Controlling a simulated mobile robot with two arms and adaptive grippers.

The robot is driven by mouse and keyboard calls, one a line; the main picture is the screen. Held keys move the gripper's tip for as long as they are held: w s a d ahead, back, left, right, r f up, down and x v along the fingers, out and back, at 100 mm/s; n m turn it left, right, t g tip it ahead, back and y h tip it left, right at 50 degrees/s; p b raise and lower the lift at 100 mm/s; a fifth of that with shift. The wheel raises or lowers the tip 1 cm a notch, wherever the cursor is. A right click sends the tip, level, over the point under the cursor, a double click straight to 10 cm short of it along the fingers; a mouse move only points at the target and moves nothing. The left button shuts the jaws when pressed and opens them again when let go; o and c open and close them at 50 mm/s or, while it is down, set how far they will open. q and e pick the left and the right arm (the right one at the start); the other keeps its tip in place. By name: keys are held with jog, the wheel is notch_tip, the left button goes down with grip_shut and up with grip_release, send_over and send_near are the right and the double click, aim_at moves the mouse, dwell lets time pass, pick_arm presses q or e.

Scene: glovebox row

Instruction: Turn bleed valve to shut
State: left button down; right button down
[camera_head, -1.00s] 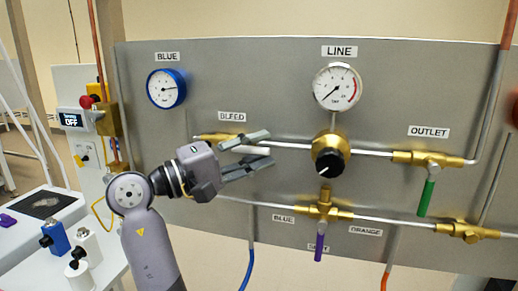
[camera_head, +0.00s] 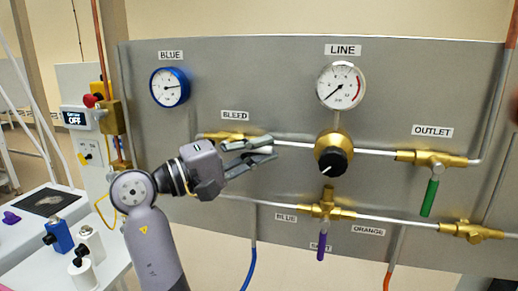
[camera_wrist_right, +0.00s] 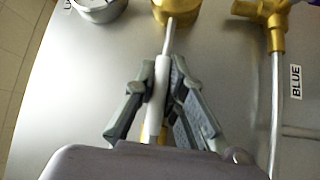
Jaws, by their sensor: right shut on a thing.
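The brass body of the bleed valve (camera_head: 213,136) shows under the BLEED label in the head view, on the left end of the upper pipe. My right gripper (camera_head: 268,147) is at the valve from the front. In the right wrist view its two grey fingers (camera_wrist_right: 166,95) are shut on the white valve handle (camera_wrist_right: 159,85). The handle looks roughly in line with the pipe behind it. A bit of brass shows at its lower end. My left gripper is not in view.
The black regulator knob (camera_head: 332,162) is right of the gripper, with the line gauge (camera_head: 341,86) above. The blue gauge (camera_head: 169,87) is up left. The purple handle (camera_head: 321,246) hangs below, and the green outlet handle (camera_head: 429,197) is far right.

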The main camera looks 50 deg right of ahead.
jog(key=shift+f+m+y+b, duration=0.6)
jog(key=shift+f+m+b, duration=0.1)
jog(key=shift+b, duration=0.1)
jog(key=f+m+y, duration=0.1)
jog(key=f+m+t+y, duration=0.1)
jog(key=shift+w+a+y, duration=0.15)
jog(key=shift+w+y, duration=0.15)
jog(key=shift+w, duration=0.05)
jog(key=c, duration=1.6)
grip_release()
jog(key=shift+r, duration=0.1)
jog(key=shift+c, duration=0.2)
